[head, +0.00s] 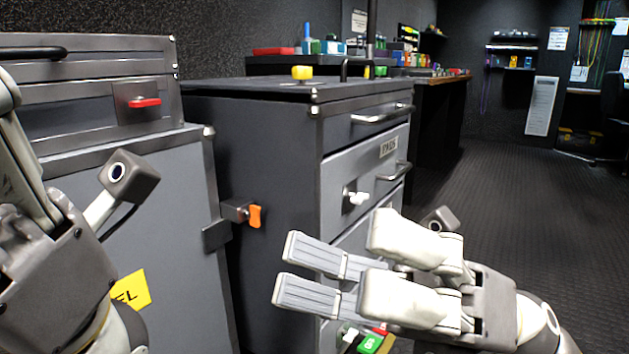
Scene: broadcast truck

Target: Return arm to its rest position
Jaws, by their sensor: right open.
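My right gripper (298,270) comes in from the lower right and points left, in front of the grey drawer cabinet (268,150). Its two pale fingers with ridged pads are apart, and nothing is between them. It hides the lower drawers from view. My left arm (55,265) stands at the left edge in front of the grey case on the left. The fingers of my left gripper are out of the picture.
The grey case (170,250) at left bears a red latch (145,103). An orange latch (255,216) sticks out between case and cabinet. A drawer handle (383,114) juts out at the cabinet front. Open floor (500,200) lies at right.

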